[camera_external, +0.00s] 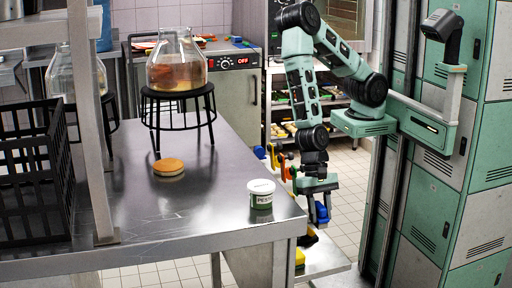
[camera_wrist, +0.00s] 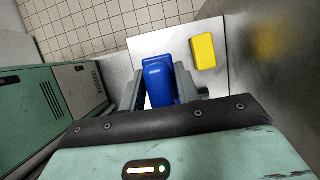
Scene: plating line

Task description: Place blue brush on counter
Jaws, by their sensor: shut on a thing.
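My gripper (camera_external: 317,214) hangs beside the right end of the steel counter (camera_external: 215,196). It is shut on the blue brush (camera_external: 323,212), which shows as a small blue piece between the fingers. In the wrist view the blue brush (camera_wrist: 158,82) sits between the two grey fingers of my gripper (camera_wrist: 160,92). Its lower part is hidden behind the gripper body. The brush is off to the right of the counter edge, over a lower pale surface (camera_external: 326,256).
A white and green pesto tub (camera_external: 261,195) stands near the counter's right corner. A round bun-like item (camera_external: 168,167) and a black stool with a glass jar (camera_external: 178,66) stand farther back. A black crate (camera_external: 30,185) is at left. A yellow block (camera_wrist: 203,51) lies on the lower surface.

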